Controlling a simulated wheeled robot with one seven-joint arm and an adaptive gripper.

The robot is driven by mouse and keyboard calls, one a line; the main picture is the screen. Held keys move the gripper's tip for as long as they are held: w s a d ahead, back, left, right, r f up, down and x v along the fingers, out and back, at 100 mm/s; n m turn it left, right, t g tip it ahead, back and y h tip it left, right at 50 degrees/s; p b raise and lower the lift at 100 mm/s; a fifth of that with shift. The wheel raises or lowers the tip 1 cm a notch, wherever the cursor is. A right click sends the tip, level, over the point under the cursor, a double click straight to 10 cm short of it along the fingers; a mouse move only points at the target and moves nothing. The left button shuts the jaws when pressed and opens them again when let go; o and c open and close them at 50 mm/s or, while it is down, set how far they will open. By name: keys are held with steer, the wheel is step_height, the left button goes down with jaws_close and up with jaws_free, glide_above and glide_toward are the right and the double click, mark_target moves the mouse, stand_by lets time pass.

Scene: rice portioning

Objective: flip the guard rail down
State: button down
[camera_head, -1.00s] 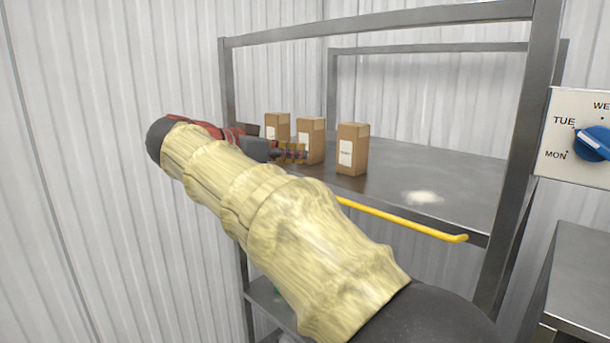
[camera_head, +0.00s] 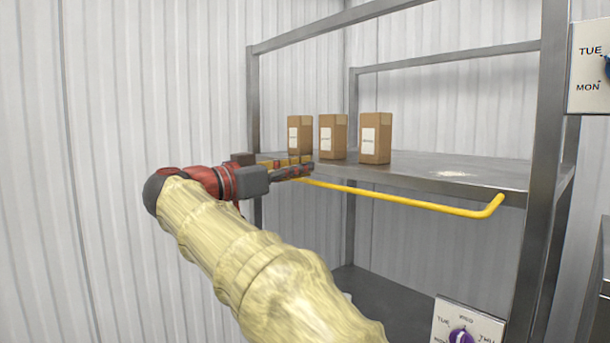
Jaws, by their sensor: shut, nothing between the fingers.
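The yellow guard rail (camera_head: 405,199) runs along the front edge of the metal shelf (camera_head: 425,182), a little below its top surface. Its right end bends up to the shelf edge near the right post. Its left end is hidden by my gripper. My gripper (camera_head: 308,168) is shut and empty, at the left part of the shelf's front edge, just above the visible left part of the rail. I cannot tell whether it touches the rail.
Three brown cartons with white labels, the left (camera_head: 300,135), middle (camera_head: 333,137) and right (camera_head: 375,138), stand on the shelf. A dial panel (camera_head: 587,72) is at upper right, and another (camera_head: 463,325) is at the bottom.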

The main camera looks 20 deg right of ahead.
mark_target(301, 181)
steer(key=shift+a+f+b, duration=0.1)
steer(key=shift+f+b, duration=1.3)
steer(key=shift+f, duration=0.05)
steer(key=shift+f, duration=0.1)
